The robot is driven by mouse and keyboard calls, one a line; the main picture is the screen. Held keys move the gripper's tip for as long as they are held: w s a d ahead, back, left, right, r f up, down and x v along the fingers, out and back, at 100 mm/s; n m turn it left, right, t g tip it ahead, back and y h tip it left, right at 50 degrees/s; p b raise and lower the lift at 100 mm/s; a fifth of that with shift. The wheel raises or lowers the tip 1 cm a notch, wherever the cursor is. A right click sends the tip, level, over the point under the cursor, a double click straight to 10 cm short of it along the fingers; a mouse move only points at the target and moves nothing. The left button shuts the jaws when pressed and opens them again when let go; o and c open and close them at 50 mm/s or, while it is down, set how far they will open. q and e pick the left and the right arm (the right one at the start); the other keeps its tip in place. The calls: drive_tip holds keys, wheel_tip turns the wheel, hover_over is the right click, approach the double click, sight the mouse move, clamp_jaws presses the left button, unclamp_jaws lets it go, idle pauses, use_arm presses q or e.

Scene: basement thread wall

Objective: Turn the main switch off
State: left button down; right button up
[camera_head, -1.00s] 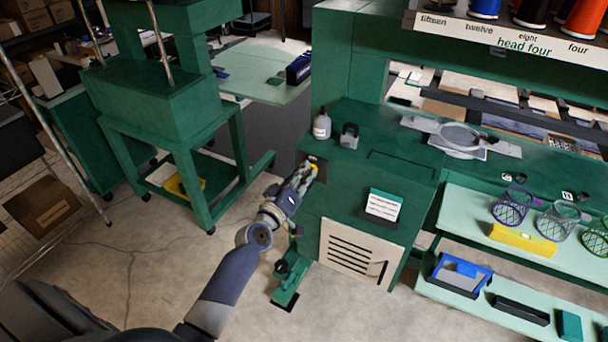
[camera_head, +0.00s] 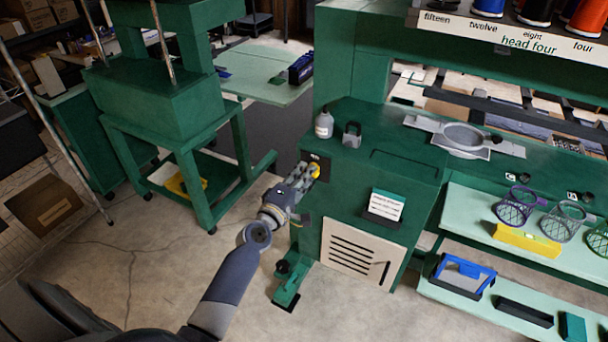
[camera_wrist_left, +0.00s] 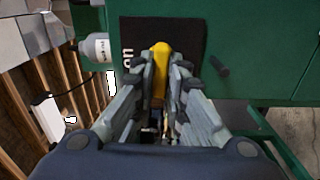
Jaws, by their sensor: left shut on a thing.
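The main switch has a yellow handle (camera_head: 315,171) on the left end of the green machine cabinet (camera_head: 340,205). In the left wrist view the yellow handle (camera_wrist_left: 160,62) stands out from a black plate (camera_wrist_left: 192,38) marked "on" along its left side. My left gripper (camera_head: 307,175) reaches it from the front left. In the wrist view my left gripper (camera_wrist_left: 163,78) is shut on the yellow handle, one finger on each side. The fingers hide part of the handle. My right gripper is not in view.
A white bottle (camera_head: 324,124) and a grey padlock-shaped object (camera_head: 351,135) stand on the cabinet top above the switch. A green pedal (camera_head: 290,283) is on the floor below my arm. A green stand (camera_head: 165,105) is at the left; floor between is clear.

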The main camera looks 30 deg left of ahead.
use_arm(q)
drive_tip(key=shift+a+r+n, duration=0.1)
drive_tip(key=shift+r+n, duration=0.05)
drive_tip(key=shift+n, duration=0.25)
drive_tip(key=c, duration=1.7)
unclamp_jaws()
drive_tip(key=shift+o, duration=0.5)
drive_tip(key=shift+w+f, duration=0.1)
drive_tip(key=shift+f, duration=0.1)
drive_tip(key=s, duration=1.2)
